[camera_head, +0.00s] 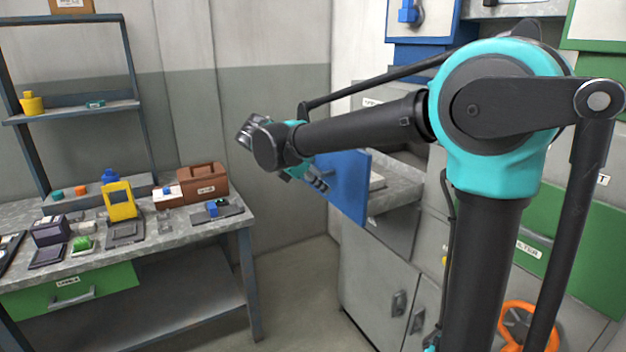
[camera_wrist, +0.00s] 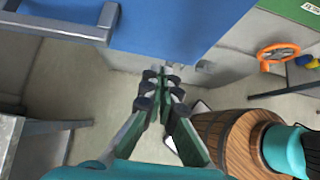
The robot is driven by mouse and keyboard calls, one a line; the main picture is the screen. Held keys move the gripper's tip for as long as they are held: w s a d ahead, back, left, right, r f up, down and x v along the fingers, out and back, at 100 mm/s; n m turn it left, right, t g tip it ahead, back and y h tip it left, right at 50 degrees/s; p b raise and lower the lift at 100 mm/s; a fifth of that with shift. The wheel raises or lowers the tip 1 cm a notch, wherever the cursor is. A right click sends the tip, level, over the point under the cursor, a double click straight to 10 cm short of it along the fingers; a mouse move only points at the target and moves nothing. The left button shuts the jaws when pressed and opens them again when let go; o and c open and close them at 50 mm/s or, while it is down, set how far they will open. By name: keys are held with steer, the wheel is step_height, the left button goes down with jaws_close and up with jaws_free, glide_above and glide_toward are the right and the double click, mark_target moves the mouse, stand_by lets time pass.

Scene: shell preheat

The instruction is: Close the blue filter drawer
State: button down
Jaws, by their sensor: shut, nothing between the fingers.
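The blue filter drawer (camera_head: 347,190) stands pulled out from the grey cabinet in the head view, with its grey inside partly visible behind the blue panel. Its blue front also fills the top of the wrist view (camera_wrist: 180,28), with a grey bar handle (camera_wrist: 70,32) at the upper left. My gripper (camera_head: 319,184) is at the left side of the blue panel in the head view. In the wrist view my gripper (camera_wrist: 162,80) is shut and empty, with its fingertips just below the lower edge of the blue front. I cannot tell whether they touch it.
A workbench (camera_head: 190,231) with several small items stands at the left. Grey cabinet doors (camera_head: 375,285) are below the drawer. An orange handwheel (camera_head: 521,325) is at the lower right. A wooden barrel (camera_wrist: 213,135) stands at the right in the wrist view. Floor between bench and cabinet is clear.

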mark_target(347, 194)
steer(key=shift+w+d+f, duration=0.3)
steer(key=shift+w+d, duration=0.25)
steer(key=shift+d, duration=0.25)
steer(key=shift+w+d+f, duration=0.25)
steer(key=shift+w+d, duration=0.25)
steer(key=shift+d, duration=0.3)
steer(key=shift+w+d+f, duration=0.3)
steer(key=shift+w+d, duration=0.25)
steer(key=shift+d, duration=0.25)
steer(key=w+d, duration=0.4)
steer(key=d, duration=0.2)
steer(key=w+d, duration=0.5)
steer(key=d, duration=0.2)
steer(key=w+d, duration=0.4)
steer(key=d, duration=0.3)
steer(key=shift+w+d, duration=0.25)
steer(key=shift+w, duration=0.15)
steer(key=shift+r, duration=0.1)
